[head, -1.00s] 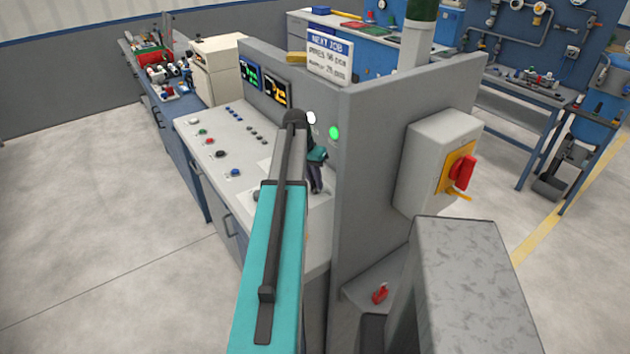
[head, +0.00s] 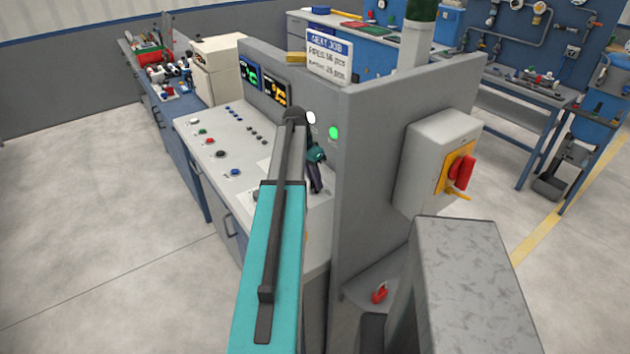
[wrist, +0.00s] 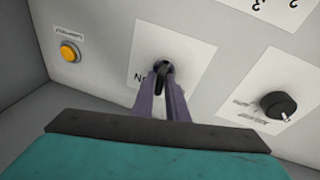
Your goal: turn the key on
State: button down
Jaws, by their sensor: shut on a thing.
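The key (wrist: 162,67) is a dark piece in a round lock on a white label plate (wrist: 190,60), in the upper middle of the wrist view. My gripper (wrist: 162,86) has its two purple-grey fingers shut on the key at the lock. The fingers hide much of the key and part of the label, so I cannot read the key's angle well. In the head view my gripper (head: 315,188) points down at the right end of the light console top (head: 205,160), close to the grey upright panel. The key is hidden there.
A black rotary knob (wrist: 278,105) sits to the right of the lock, and an orange button (wrist: 70,51) to the left. The grey panel (head: 390,150) with a lit green lamp (head: 333,133) stands beside my gripper. A red-handled switch box (head: 425,160) is on its outer side.

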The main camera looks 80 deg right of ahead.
jog(key=shift+r, duration=0.1)
jog(key=shift+w+m+y, duration=0.15)
jog(key=shift+m+y, duration=0.25)
jog(key=shift+m, duration=1.3)
jog(key=shift+d, duration=0.1)
jog(key=shift+m, duration=0.8)
jog(key=shift+m+y, duration=0.4)
jog(key=shift+m, duration=0.5)
jog(key=shift+t, duration=0.3)
jog(key=shift+m+y, duration=0.3)
jog(key=shift+m, duration=1.3)
jog(key=c, duration=1.7)
grip_release()
